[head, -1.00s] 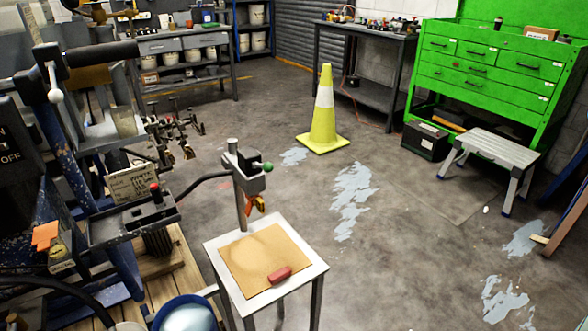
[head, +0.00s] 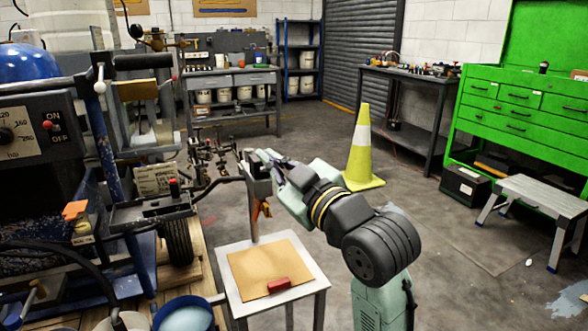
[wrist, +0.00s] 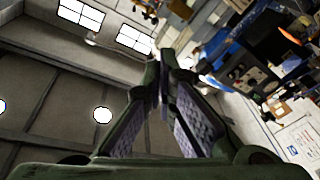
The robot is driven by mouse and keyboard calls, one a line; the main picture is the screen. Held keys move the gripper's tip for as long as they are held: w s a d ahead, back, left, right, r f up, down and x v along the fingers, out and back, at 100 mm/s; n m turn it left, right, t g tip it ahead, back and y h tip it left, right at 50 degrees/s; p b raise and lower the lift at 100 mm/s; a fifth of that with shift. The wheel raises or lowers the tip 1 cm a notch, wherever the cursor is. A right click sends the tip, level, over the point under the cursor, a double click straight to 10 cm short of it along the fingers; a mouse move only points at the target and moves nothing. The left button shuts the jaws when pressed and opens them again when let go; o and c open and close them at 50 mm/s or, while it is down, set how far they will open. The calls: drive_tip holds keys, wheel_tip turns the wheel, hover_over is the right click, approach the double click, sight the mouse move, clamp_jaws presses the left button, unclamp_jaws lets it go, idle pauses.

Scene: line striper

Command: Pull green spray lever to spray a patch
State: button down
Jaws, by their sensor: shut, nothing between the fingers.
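A grey post with a clamp head (head: 260,182) stands at the back of a small white table (head: 232,296). An orange and dark spray nozzle (head: 264,209) hangs below the head. A brown board (head: 262,262) lies on the table under it. My gripper (head: 264,157) reaches in from the right, its tips at the top of the clamp head; I cannot tell whether they touch it. The green lever knob is not visible now, hidden around my gripper. In the wrist view my gripper's fingertips (wrist: 167,62) meet with nothing seen between them.
A red block (head: 279,284) lies on the board. The striper's control box (head: 40,130) and a tray (head: 150,212) stand left. A blue-rimmed bucket (head: 182,315) is at front left. A yellow cone (head: 362,150) stands behind my arm. Open floor lies right of the table.

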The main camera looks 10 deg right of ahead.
drive_tip(key=shift+s+d+f+h, duration=0.1)
drive_tip(key=shift+d+f+h, duration=0.1)
drive_tip(key=shift+d, duration=0.2)
drive_tip(key=shift+s+d+f+h, duration=0.1)
drive_tip(key=shift+d+f, duration=0.05)
drive_tip(key=shift+d, duration=0.25)
drive_tip(key=shift+w+a, duration=0.1)
drive_tip(key=shift+w, duration=0.05)
drive_tip(key=f+p+x, duration=0.1)
drive_tip(key=p+x, duration=0.2)
drive_tip(key=x, duration=0.7)
drive_tip(key=shift+d+f, duration=1.15)
drive_tip(key=shift+f+b, duration=0.15)
drive_tip(key=shift+b, duration=0.3)
drive_tip(key=shift+s+f+b, duration=0.2)
drive_tip(key=shift+s+b, duration=0.05)
drive_tip(key=shift+b, duration=0.5)
